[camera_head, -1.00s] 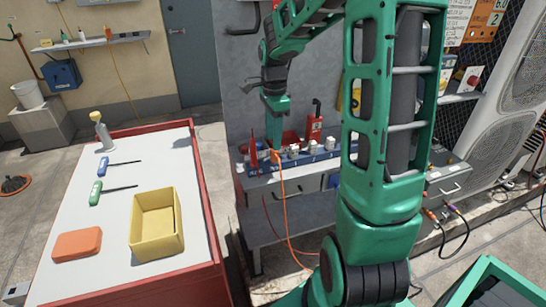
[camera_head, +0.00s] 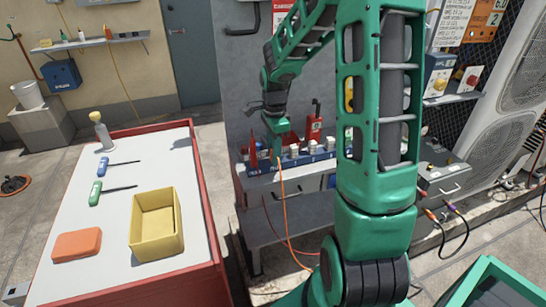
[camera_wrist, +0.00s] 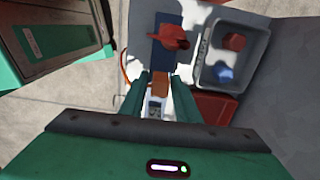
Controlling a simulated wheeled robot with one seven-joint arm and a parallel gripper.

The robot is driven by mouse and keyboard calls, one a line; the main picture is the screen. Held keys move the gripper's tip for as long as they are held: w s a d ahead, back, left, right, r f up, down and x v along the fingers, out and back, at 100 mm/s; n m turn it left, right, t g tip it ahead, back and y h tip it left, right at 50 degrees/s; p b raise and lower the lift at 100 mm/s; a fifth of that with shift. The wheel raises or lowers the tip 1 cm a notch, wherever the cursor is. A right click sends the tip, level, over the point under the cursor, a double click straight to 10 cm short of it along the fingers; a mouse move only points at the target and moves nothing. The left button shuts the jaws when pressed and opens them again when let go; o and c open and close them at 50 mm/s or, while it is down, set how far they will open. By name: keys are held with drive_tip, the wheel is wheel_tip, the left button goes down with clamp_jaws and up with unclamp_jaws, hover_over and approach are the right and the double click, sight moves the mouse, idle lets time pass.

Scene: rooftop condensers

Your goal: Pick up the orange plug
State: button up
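The orange plug (camera_wrist: 160,84) shows in the wrist view between the tips of my gripper (camera_wrist: 160,82). It stands on the blue strip (camera_wrist: 166,24), and its orange cable (camera_head: 285,205) hangs down the front of the bench in the head view. My gripper (camera_head: 277,150) points down over the left part of the strip. Its two fingers are parted, one on each side of the plug. Whether they touch it is too small to tell. In the head view the gripper mostly hides the plug.
A red object (camera_wrist: 172,38) lies just beyond the plug, and a grey bin (camera_wrist: 233,52) stands to its right. Several white plugs (camera_head: 308,148) line the strip. A red-edged table (camera_head: 107,222) with a yellow box (camera_head: 141,240) stands left.

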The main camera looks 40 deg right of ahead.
clamp_jaws()
wheel_tip(320, 180, up, 10)
drive_tip(key=shift+r, duration=0.1)
idle(0.4)
idle(0.5)
